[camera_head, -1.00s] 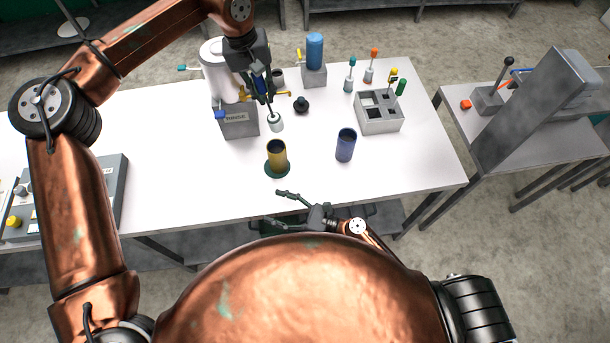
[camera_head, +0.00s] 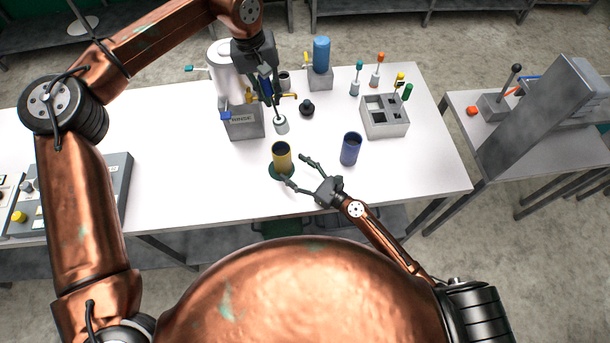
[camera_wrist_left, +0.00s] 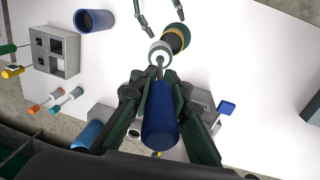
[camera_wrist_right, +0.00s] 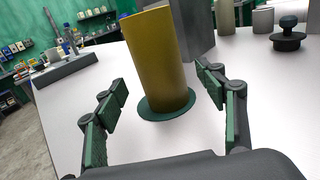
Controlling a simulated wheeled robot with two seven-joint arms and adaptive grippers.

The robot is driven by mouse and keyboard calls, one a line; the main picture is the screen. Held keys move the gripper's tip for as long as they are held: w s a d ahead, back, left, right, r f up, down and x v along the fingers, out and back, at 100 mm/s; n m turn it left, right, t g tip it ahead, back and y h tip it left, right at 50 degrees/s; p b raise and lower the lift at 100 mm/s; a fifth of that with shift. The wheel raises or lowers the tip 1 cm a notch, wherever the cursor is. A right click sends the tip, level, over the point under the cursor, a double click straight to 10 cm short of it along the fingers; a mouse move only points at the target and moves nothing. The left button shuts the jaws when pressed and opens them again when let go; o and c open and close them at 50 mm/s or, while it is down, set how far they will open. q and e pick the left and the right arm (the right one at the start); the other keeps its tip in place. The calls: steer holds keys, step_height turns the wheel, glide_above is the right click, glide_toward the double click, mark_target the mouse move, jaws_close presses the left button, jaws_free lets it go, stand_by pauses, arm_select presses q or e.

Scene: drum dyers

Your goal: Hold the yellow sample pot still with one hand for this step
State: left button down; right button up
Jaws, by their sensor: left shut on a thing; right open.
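The yellow sample pot (camera_head: 282,159) stands upright on a round dark green disc (camera_head: 273,173) on the white table. It also shows in the right wrist view (camera_wrist_right: 160,65), ahead of and between the open fingers. My right gripper (camera_head: 295,170) is open and empty close to the pot, fingers pointing at it, with no contact that I can make out. My left gripper (camera_head: 268,98) is shut on a blue-handled tool, whose handle (camera_wrist_left: 160,118) shows in the left wrist view. The tool's pale round tip (camera_head: 281,126) hangs behind the yellow pot in the head view.
A blue pot (camera_head: 350,149) stands right of the yellow one. Behind are a grey RINSE block (camera_head: 243,125) with a white cylinder, a black knobbed piece (camera_head: 307,108) and a grey compartment block (camera_head: 385,130). The table's front is clear beside my right gripper.

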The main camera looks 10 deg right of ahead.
mark_target(288, 164)
steer(key=x, duration=0.6)
steer(key=shift+c, duration=0.5)
